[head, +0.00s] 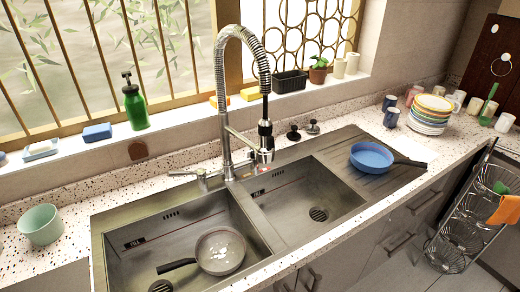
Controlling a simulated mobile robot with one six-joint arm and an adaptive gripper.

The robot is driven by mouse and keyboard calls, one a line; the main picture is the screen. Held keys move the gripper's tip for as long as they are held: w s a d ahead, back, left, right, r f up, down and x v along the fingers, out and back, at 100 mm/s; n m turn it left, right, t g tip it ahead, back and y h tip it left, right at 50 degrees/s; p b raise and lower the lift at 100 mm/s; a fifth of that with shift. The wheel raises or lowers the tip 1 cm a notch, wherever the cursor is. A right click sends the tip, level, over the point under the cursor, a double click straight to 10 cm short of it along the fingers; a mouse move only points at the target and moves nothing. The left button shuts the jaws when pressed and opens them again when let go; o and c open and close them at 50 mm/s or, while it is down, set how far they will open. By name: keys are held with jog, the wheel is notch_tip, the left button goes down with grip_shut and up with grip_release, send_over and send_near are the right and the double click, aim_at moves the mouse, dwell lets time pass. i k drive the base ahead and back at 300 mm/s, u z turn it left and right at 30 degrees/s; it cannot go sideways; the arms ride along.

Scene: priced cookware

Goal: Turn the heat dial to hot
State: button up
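Two small knobs stand on the counter behind the right basin, right of the tall spring faucet (223,90). One is a dark knob (293,133) and the other a greyer knob (313,127). I cannot tell whether either is the heat dial, and no hot or cold mark is readable. A lever handle (188,174) sticks out at the left of the faucet base. My gripper is not in view.
The double steel sink (255,222) holds a pan (220,250) in its left basin. A blue pan (371,157) sits on the drainboard. A green bowl (41,224) is at left, stacked plates (430,112) at right. A green bottle (134,105) stands on the sill.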

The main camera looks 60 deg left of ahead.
aim_at(249, 154)
jog(key=i, duration=1.35)
jog(key=u, duration=0.5)
jog(key=k, duration=0.15)
jog(key=u, duration=2.6)
